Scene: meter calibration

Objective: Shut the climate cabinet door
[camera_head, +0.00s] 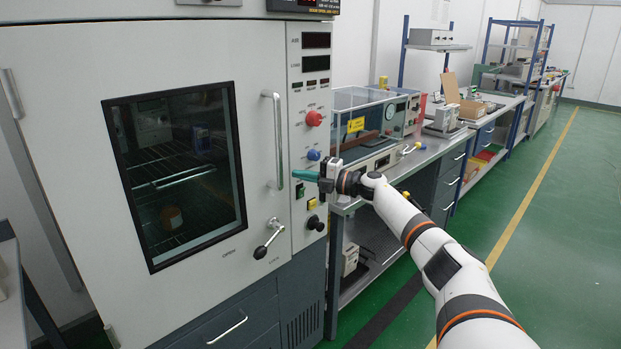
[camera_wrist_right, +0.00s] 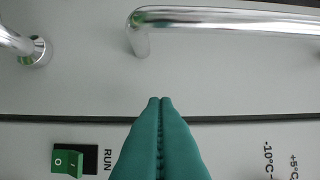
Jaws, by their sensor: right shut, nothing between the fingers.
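The climate cabinet door (camera_head: 180,55) is pale grey with a dark window and looks about flush with the control panel. A thin dark seam runs between them. The vertical chrome door handle (camera_head: 277,140) is near the door's right edge and also shows in the right wrist view (camera_wrist_right: 225,20). A latch lever (camera_head: 268,241) with a black knob sits below it, beside the word OPEN; its chrome base is in the right wrist view (camera_wrist_right: 30,50). My right gripper (camera_head: 294,174) has its teal fingers together and empty, pointing at the door edge, apart from the handle. My left gripper is out of view.
The control panel (camera_head: 310,215) carries red, blue and black knobs and a green RUN switch (camera_wrist_right: 68,163). A workbench (camera_head: 435,147) with instruments stands right of the cabinet. A grey table edge (camera_head: 12,262) is at far left. The green floor (camera_head: 560,220) at right is open.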

